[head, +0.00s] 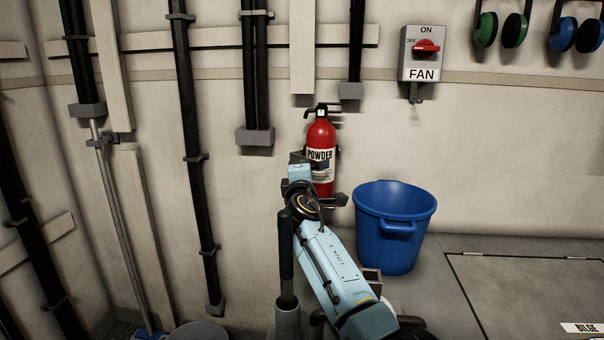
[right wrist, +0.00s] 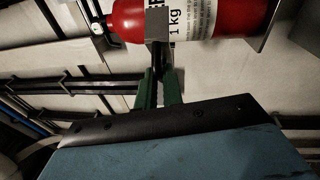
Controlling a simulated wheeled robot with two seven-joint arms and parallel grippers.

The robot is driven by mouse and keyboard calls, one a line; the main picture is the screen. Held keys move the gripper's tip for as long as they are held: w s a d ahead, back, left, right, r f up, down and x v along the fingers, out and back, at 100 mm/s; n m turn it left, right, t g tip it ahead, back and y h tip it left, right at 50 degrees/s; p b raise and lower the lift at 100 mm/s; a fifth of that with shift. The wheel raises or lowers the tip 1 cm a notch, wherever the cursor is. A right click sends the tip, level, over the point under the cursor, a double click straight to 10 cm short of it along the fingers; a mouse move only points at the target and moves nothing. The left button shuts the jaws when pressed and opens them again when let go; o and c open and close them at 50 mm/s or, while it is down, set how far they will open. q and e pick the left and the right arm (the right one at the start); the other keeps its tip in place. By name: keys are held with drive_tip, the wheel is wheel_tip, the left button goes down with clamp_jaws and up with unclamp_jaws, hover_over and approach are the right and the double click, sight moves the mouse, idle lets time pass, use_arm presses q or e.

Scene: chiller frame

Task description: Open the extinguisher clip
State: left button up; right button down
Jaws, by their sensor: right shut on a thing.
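The red fire extinguisher (head: 321,135), labelled POWDER, stands upright against the wall at the middle of the head view. In the right wrist view its red body (right wrist: 240,18) lies sideways along the top. A grey clip piece (right wrist: 158,50) crosses in front of its label there. My right gripper (right wrist: 160,85) has its green fingers closed on this clip piece, right in front of the bottle. In the head view my right arm reaches up to the extinguisher's left side and hides part of it and most of the clip. My left gripper is not in view.
A blue bucket (head: 394,240) stands on the floor right of the extinguisher, close to my right arm. A dark bracket (head: 338,199) is below the bottle. Black pipes (head: 190,130) run down the wall at left. A FAN switch (head: 422,54) hangs at upper right.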

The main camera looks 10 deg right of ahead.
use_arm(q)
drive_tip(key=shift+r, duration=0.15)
use_arm(e)
drive_tip(key=shift+r, duration=0.2)
drive_tip(key=c, duration=1.5)
unclamp_jaws()
drive_tip(key=shift+f, duration=0.15)
